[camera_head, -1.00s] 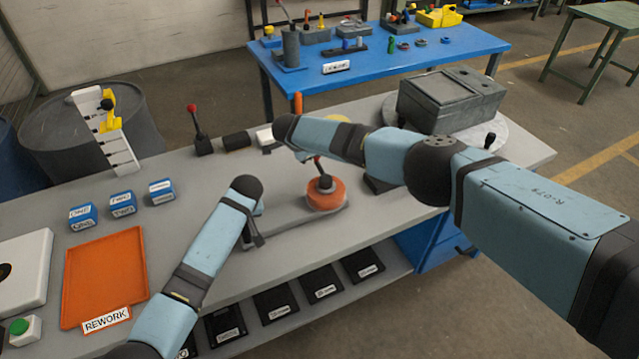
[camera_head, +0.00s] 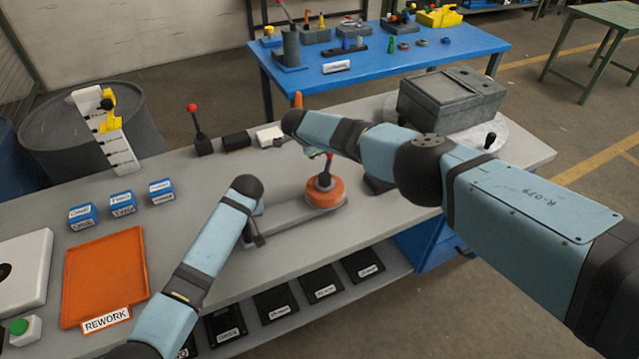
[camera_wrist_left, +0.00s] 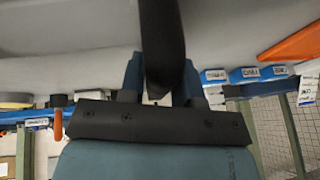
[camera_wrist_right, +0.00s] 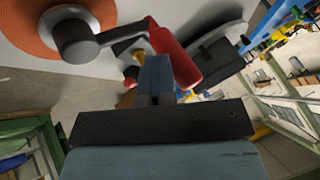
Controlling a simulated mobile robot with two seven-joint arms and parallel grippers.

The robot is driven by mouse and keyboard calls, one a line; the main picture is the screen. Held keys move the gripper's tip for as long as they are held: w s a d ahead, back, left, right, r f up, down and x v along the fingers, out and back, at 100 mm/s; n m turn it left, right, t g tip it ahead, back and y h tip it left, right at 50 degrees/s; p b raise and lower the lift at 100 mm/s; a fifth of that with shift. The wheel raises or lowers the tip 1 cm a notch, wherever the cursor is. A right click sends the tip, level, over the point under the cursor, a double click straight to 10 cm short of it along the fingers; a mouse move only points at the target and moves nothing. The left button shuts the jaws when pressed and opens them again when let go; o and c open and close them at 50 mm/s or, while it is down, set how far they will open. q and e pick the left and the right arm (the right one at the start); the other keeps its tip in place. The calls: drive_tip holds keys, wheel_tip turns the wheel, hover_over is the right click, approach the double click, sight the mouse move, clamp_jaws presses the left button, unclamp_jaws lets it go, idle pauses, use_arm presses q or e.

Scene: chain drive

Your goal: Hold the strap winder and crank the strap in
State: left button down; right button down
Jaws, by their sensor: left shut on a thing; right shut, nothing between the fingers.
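The strap winder shows in the head view as an orange spool (camera_head: 324,193) at the right end of a long grey base (camera_head: 290,219). A crank with a red handle (camera_head: 326,170) stands on the spool. In the right wrist view the crank arm runs from the grey hub to the red handle (camera_wrist_right: 174,57). My right gripper (camera_wrist_right: 155,68) is shut and empty, with its fingers close beside the red handle; I cannot tell whether they touch. My left gripper (camera_wrist_left: 160,68) is shut on the winder's dark grip bar (camera_wrist_left: 162,35) at the base's left end. The strap is not clearly visible.
An orange rework tray (camera_head: 105,275) and several blue blocks (camera_head: 122,203) lie to the left. A red-knobbed lever (camera_head: 196,125) and dark blocks stand behind the winder. A large grey box (camera_head: 450,100) stands on a round plate at right. The bench between tray and winder is clear.

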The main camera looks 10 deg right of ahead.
use_arm(q)
drive_tip(key=shift+s+a+f, duration=0.15)
drive_tip(key=shift+a+f, duration=0.1)
drive_tip(key=shift+f, duration=0.1)
use_arm(e)
drive_tip(key=shift+w+d+r, duration=0.25)
drive_tip(key=shift+d+r, duration=0.1)
drive_tip(key=shift+d, duration=0.1)
use_arm(q)
drive_tip(key=shift+d+r, duration=0.15)
use_arm(e)
drive_tip(key=v, duration=1.2)
drive_tip(key=shift+s+a+f, duration=0.3)
drive_tip(key=shift+s+a, duration=0.05)
drive_tip(key=shift+a, duration=0.05)
use_arm(q)
drive_tip(key=c, duration=1)
unclamp_jaws()
drive_tip(key=shift+o, duration=1)
use_arm(e)
drive_tip(key=shift+w+f, duration=0.1)
drive_tip(key=shift+w, duration=0.05)
use_arm(q)
drive_tip(key=shift+r, duration=0.15)
